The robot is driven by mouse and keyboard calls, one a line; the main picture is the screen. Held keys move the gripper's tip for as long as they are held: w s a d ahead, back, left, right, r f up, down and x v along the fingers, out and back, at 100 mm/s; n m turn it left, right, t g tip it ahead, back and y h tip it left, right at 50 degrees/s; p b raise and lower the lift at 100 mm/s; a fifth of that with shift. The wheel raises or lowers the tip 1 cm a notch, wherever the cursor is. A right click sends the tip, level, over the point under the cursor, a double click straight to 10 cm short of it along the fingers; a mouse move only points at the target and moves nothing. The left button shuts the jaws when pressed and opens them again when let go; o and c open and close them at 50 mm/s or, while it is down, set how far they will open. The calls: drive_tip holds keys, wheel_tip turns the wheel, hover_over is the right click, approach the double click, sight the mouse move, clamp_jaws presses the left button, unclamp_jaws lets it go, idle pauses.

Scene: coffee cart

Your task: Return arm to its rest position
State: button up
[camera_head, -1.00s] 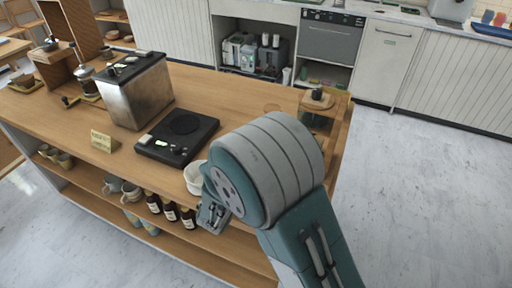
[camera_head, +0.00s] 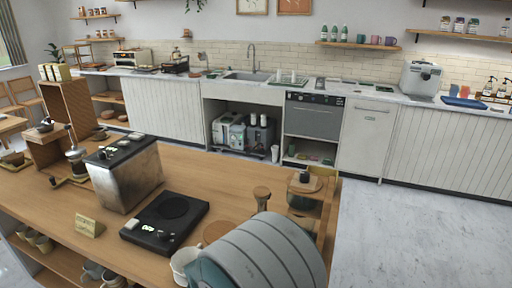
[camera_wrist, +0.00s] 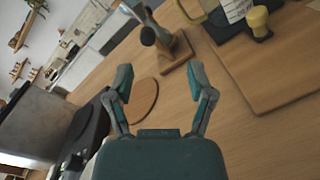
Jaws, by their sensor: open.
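My gripper (camera_wrist: 160,76) is open and empty in the wrist view, its two fingers spread apart above the wooden counter (camera_wrist: 225,110). A round wooden disc (camera_wrist: 143,100) lies beyond the left finger, and a metal tool on a wooden base (camera_wrist: 176,60) lies beyond the gap between the fingers. In the head view, a grey and teal part of my arm (camera_head: 262,255) is at the bottom centre. It hides the gripper there.
A steel machine (camera_head: 125,175), a black scale (camera_head: 165,222), a white cup (camera_head: 184,262) and a wooden-lidded jar (camera_head: 303,190) stand on the cart top. The cup is close beside my arm. Open floor (camera_head: 390,230) lies to the right.

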drive_tip(key=s+d+r+m+g+h, duration=0.1)
drive_tip(key=s+d+r+m+g, duration=0.2)
drive_tip(key=d, duration=0.4)
drive_tip(key=s+d+r+m+g+h, duration=0.1)
drive_tip(key=s+d+r+m+g, duration=0.1)
drive_tip(key=s+d+m+g, duration=0.25)
drive_tip(key=s+d+r+m+g+h, duration=0.1)
drive_tip(key=s+d+r+m+g, duration=0.1)
drive_tip(key=d+m+g, duration=0.45)
drive_tip(key=s+d+r+m+t+y, duration=0.1)
drive_tip(key=s+r+m+t+y, duration=0.2)
drive_tip(key=s+r+m+y, duration=0.3)
drive_tip(key=s+m+y, duration=0.3)
drive_tip(key=s+y, duration=0.1)
drive_tip(key=s, duration=0.3)
drive_tip(key=shift+d+m+t, duration=0.15)
drive_tip(key=shift+m+t, duration=0.15)
drive_tip(key=shift+m, duration=0.1)
